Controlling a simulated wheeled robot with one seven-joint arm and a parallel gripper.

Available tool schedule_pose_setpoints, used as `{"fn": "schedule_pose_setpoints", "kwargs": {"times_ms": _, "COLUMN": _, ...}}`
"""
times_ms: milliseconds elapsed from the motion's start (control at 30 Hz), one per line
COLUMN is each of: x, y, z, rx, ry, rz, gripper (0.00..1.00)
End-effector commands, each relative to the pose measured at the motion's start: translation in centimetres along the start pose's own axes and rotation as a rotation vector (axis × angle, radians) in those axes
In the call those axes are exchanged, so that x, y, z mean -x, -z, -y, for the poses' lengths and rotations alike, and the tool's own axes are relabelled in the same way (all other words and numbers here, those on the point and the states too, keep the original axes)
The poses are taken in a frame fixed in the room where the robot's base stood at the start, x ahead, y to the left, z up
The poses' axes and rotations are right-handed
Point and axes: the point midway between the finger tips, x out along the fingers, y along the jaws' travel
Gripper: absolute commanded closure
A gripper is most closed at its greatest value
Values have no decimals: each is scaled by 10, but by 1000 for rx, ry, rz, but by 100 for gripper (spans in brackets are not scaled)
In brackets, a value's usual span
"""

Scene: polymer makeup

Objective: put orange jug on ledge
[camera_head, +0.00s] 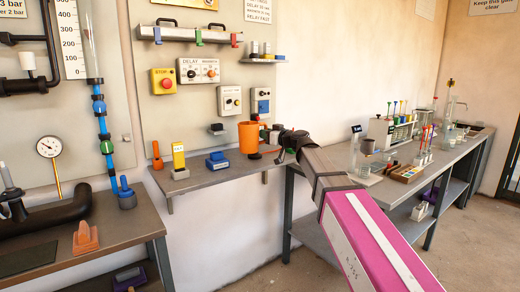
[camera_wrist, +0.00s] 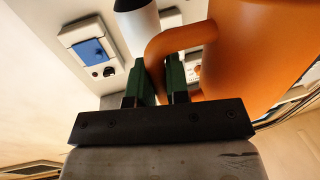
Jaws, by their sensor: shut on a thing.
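The orange jug (camera_head: 248,137) is upright, held by its handle in my gripper (camera_head: 282,148). In the wrist view the jug (camera_wrist: 275,50) fills the right side, and its curved handle (camera_wrist: 180,40) passes between the green fingers of my gripper (camera_wrist: 161,82), shut on it. A grey ledge (camera_head: 212,178) is fixed to the wall below. In the head view the jug is over the ledge's right part; a dark patch lies under it, and I cannot tell whether its base touches. My gripper partly hides the ledge's right end.
On the ledge stand a yellow block (camera_head: 179,156), a blue device (camera_head: 217,161) and an orange item (camera_head: 157,156). Control boxes (camera_head: 198,71) and a small shelf (camera_head: 263,61) are on the wall above. A cluttered workbench (camera_head: 365,190) stands right; a lower table (camera_head: 110,222) stands left.

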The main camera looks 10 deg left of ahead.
Motion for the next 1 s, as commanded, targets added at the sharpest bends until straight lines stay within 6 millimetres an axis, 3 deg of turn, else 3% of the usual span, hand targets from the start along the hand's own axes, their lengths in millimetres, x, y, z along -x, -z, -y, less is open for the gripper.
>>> {"fn": "schedule_pose_setpoints", "kwargs": {"times_ms": 33, "x": -16, "y": 0, "z": -4, "rx": 0, "ry": 2, "rz": 0, "gripper": 100}}
{"fn": "schedule_pose_setpoints", "kwargs": {"times_ms": 167, "x": -41, "y": 0, "z": -10, "rx": 0, "ry": 0, "rz": 0, "gripper": 100}}
{"fn": "schedule_pose_setpoints", "kwargs": {"times_ms": 300, "x": -32, "y": -23, "z": -6, "rx": -2, "ry": -1, "rz": 1, "gripper": 100}}
{"fn": "schedule_pose_setpoints", "kwargs": {"times_ms": 567, "x": -32, "y": -37, "z": -6, "rx": -1, "ry": 0, "rz": 0, "gripper": 100}}
{"fn": "schedule_pose_setpoints", "kwargs": {"times_ms": 800, "x": -36, "y": -67, "z": -7, "rx": -2, "ry": 0, "rz": 1, "gripper": 100}}
{"fn": "schedule_pose_setpoints", "kwargs": {"times_ms": 1000, "x": -40, "y": -71, "z": -8, "rx": -2, "ry": -1, "rz": 1, "gripper": 100}}
